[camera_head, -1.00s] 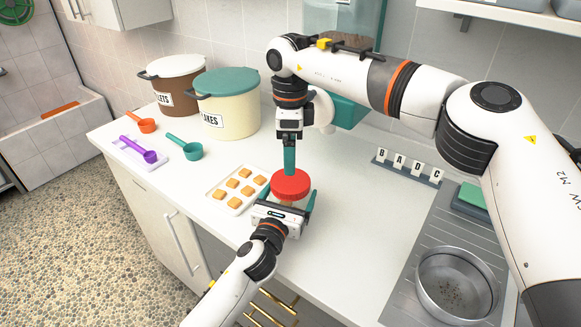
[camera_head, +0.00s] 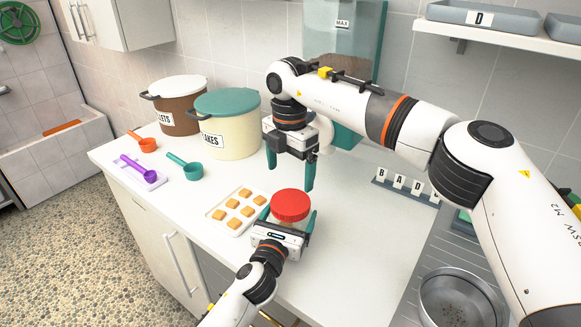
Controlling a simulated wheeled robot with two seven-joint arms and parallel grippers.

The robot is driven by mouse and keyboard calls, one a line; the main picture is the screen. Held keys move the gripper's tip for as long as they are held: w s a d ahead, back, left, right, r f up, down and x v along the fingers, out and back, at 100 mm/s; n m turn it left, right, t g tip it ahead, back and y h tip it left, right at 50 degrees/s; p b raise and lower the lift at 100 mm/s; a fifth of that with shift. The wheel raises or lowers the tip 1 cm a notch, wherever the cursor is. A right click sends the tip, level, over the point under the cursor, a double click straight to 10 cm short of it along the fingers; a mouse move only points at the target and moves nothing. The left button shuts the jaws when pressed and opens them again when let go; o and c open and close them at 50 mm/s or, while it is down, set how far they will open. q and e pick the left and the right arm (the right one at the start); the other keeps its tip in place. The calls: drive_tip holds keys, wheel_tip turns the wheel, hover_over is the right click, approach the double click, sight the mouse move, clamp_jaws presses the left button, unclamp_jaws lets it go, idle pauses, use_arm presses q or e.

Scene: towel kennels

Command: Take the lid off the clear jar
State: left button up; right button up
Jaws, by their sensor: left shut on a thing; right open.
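The clear jar with its red lid (camera_head: 290,205) stands on the white counter (camera_head: 345,250). The lid sits on top of the jar, and the jar's body is mostly hidden below it. My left gripper (camera_head: 288,226) is shut on the jar, with its teal fingers on either side, below the lid. My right gripper (camera_head: 290,172) is open above and behind the lid. Its teal fingers are spread apart and point down. It looks empty and clear of the lid.
A white tray of biscuits (camera_head: 219,214) lies left of the jar. Scoops, including a teal one (camera_head: 190,168), and two lidded bins, one cream (camera_head: 232,140), stand further left. Letter blocks (camera_head: 400,184) and a metal bowl (camera_head: 460,296) are on the right. The counter right of the jar is clear.

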sight(290, 201)
use_arm(q)
drive_tip(key=shift+f, duration=0.1)
use_arm(e)
drive_tip(key=m, duration=0.6)
drive_tip(key=shift+m, duration=0.4)
drive_tip(key=m, duration=0.4)
drive_tip(key=shift+m, duration=0.3)
drive_tip(key=shift+f, duration=4)
